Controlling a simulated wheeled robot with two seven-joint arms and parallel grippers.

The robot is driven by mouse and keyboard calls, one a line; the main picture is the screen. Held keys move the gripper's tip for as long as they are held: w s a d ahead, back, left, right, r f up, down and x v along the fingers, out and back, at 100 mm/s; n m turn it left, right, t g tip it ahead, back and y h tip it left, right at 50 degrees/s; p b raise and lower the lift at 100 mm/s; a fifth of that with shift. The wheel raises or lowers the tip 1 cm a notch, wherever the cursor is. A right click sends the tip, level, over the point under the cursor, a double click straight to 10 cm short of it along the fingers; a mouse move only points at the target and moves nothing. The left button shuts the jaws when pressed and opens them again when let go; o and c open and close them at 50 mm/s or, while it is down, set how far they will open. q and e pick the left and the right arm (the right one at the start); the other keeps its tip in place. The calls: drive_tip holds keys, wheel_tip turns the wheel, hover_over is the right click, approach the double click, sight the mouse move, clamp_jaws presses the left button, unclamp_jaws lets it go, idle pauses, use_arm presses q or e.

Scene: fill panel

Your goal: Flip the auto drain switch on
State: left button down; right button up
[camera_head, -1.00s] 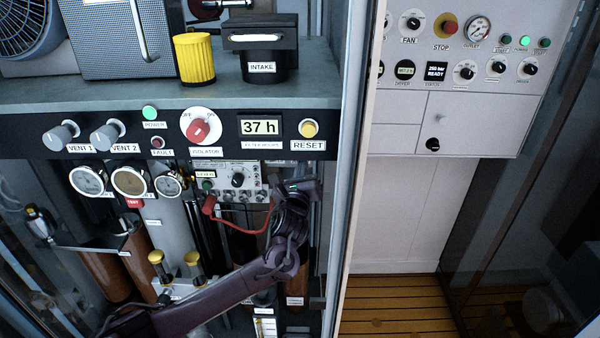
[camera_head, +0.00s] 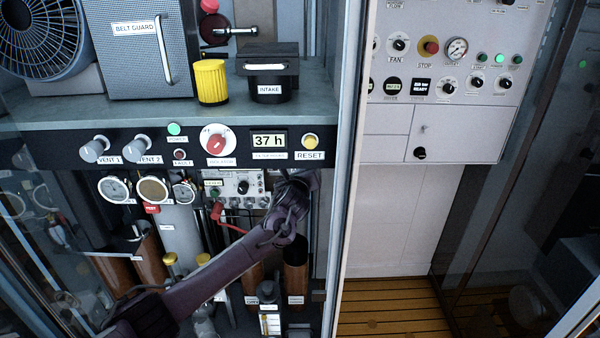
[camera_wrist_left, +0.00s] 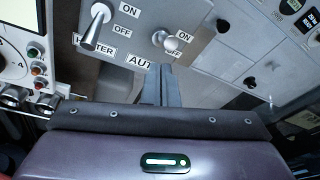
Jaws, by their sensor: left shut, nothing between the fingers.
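In the left wrist view, the auto drain switch (camera_wrist_left: 168,44) is a silver toggle on a grey panel, beside ON and OFF labels. A second toggle, the heater switch (camera_wrist_left: 95,27), stands to the left. In the head view my left gripper (camera_head: 297,181) is at the lower panel, its fingers and the switches hidden. My right gripper is not in view.
Gauges (camera_head: 152,190) sit farther left. The control strip with the isolator knob (camera_head: 216,143) runs above. A pale cabinet edge (camera_head: 350,170) stands close on the right.

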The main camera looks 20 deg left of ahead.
use_arm(q)
drive_tip(key=b+v, duration=0.2)
drive_tip(key=v, duration=0.6)
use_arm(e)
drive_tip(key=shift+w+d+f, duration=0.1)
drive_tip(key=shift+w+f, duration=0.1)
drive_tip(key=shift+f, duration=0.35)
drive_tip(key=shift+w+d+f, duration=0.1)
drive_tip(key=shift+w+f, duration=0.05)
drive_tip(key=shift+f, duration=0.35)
